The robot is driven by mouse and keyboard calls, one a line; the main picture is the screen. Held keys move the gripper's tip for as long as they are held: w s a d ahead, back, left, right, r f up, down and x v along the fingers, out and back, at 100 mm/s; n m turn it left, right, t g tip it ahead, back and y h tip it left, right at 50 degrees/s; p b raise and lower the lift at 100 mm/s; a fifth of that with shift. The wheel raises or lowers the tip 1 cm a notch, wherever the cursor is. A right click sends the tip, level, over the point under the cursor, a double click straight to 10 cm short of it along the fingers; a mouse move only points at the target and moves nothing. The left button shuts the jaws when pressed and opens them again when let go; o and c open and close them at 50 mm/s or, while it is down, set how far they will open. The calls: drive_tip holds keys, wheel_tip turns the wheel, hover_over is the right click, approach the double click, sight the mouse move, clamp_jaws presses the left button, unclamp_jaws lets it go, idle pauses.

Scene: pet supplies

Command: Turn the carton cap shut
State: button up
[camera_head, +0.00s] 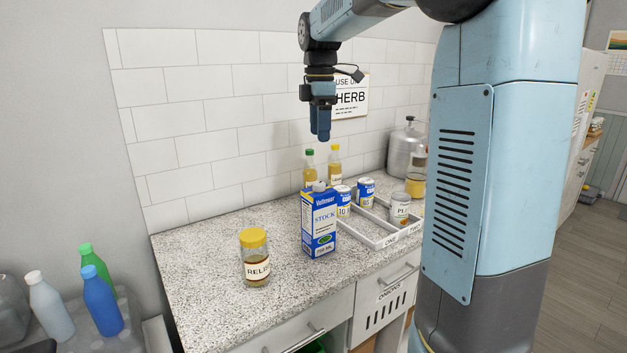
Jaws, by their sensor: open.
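The blue and white stock carton (319,226) stands upright on the speckled counter, in front of the divided tray. Its small pale grey cap (319,186) is on top; I cannot tell how far it is turned. My gripper (320,138) hangs pointing down above the carton, well clear of the cap, with nothing seen between its fingers. Its fingers overlap from this angle, so the gap between them is hard to see.
A relish jar (255,258) with a yellow lid stands left of the carton. A white divided tray (383,242) with several cans is at its right. Two capped bottles (335,163) stand behind. A metal canister (407,150) is at the back right. The counter's left part (195,262) is clear.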

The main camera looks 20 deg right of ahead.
sight(319, 183)
drive_tip(key=f, duration=1.3)
drive_tip(key=shift+w+d+f, duration=0.1)
drive_tip(key=shift+w+f, duration=0.3)
drive_tip(key=shift+c, duration=0.2)
